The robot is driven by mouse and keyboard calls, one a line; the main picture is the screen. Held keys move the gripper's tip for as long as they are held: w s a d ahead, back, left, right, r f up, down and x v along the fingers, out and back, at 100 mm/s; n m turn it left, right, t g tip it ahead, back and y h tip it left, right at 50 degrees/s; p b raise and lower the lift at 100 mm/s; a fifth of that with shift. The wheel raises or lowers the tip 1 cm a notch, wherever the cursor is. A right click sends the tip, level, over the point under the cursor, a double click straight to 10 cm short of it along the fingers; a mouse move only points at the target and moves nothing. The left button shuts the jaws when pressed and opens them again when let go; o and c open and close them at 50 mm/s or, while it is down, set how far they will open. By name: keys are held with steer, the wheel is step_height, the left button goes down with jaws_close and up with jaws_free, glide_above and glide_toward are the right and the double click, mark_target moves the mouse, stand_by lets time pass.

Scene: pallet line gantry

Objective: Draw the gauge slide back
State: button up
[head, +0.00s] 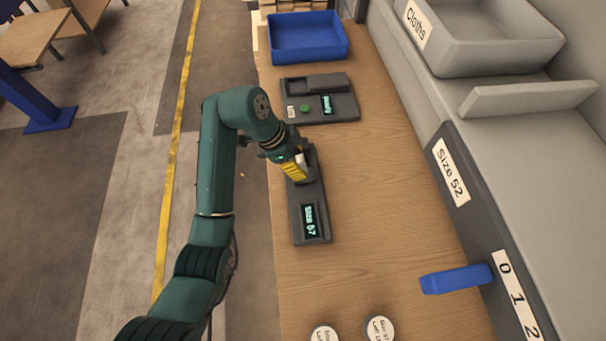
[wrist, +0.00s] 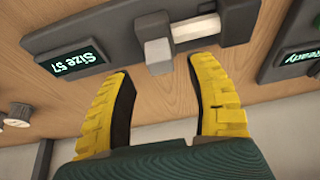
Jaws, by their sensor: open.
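The gauge (head: 308,192) is a long dark device on the wooden bench, with a lit display (head: 311,221) reading "Size 57". The display also shows in the wrist view (wrist: 72,60). The gauge slide appears to be the light grey block (wrist: 158,54) on the gauge body, beside a pale bar (wrist: 196,28). My gripper (head: 297,172) is over the far half of the gauge. In the wrist view, my gripper (wrist: 160,70) has its yellow fingers spread, with the block just ahead between the tips. I see no finger touching it. My gripper partly hides the gauge in the head view.
A second dark device (head: 345,108) with a green button sits beyond the gauge. A blue bin (head: 308,57) stands at the far end. A blue handle (head: 456,279) juts from the right panel. Two labelled discs (head: 379,328) are at the near edge. Bench right of the gauge is clear.

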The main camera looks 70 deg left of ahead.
mark_target(302, 167)
steer(key=x, duration=0.3)
steer(key=shift+w+f, duration=0.2)
steer(key=shift+f, duration=0.1)
jaws_close()
